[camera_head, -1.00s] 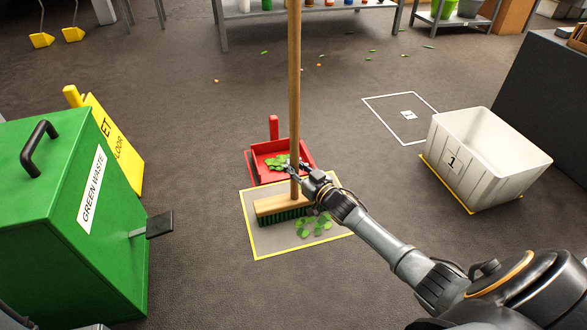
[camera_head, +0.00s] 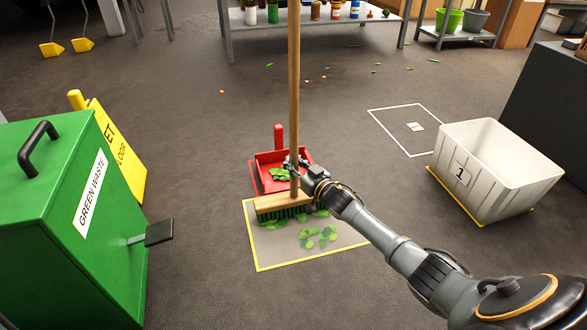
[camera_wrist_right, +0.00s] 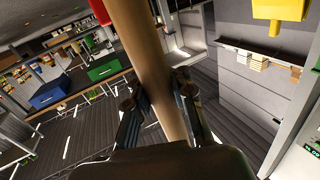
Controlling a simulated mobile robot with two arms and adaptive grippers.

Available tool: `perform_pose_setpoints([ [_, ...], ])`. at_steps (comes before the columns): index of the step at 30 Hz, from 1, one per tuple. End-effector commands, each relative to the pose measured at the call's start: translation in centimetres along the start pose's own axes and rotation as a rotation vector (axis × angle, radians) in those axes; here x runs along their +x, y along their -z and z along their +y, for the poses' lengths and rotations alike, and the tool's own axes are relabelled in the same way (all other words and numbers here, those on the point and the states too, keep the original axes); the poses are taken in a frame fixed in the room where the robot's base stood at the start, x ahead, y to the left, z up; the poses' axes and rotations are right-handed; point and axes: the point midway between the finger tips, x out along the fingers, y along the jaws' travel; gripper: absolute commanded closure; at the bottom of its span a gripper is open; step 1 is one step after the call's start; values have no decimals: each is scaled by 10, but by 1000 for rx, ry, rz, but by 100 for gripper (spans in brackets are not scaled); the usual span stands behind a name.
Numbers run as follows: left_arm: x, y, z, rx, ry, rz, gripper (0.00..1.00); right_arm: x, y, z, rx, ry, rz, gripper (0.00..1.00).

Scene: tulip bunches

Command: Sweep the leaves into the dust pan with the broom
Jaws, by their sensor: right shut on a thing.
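My right gripper (camera_head: 296,170) is shut on the wooden handle of the broom (camera_head: 293,110). The handle also shows between the fingers in the right wrist view (camera_wrist_right: 150,70). The broom stands upright, its head (camera_head: 283,202) with green bristles at the far edge of a grey mat with a yellow border (camera_head: 268,250). Several green leaves (camera_head: 315,238) lie on the mat on the near side of the broom head. The red dust pan (camera_head: 262,160) is just beyond the broom head, with some leaves (camera_head: 279,174) in it. My left gripper is not in view.
A green waste bin (camera_head: 60,240) and a yellow wet floor sign (camera_head: 125,165) stand at the left. A white crate (camera_head: 485,190) stands at the right. A few scattered leaves (camera_head: 410,69) lie toward the shelves.

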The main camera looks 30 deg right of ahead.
Motion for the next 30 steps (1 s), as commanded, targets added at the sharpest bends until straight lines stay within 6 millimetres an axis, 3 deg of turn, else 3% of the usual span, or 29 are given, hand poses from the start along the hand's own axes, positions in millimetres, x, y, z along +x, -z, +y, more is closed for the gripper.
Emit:
perform_pose_setpoints([
  [19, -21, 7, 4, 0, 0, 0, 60, 29, 2, 12, 0, 0, 4, 100],
  [30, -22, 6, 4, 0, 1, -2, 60, 32, 4, 13, 1, 0, 3, 100],
])
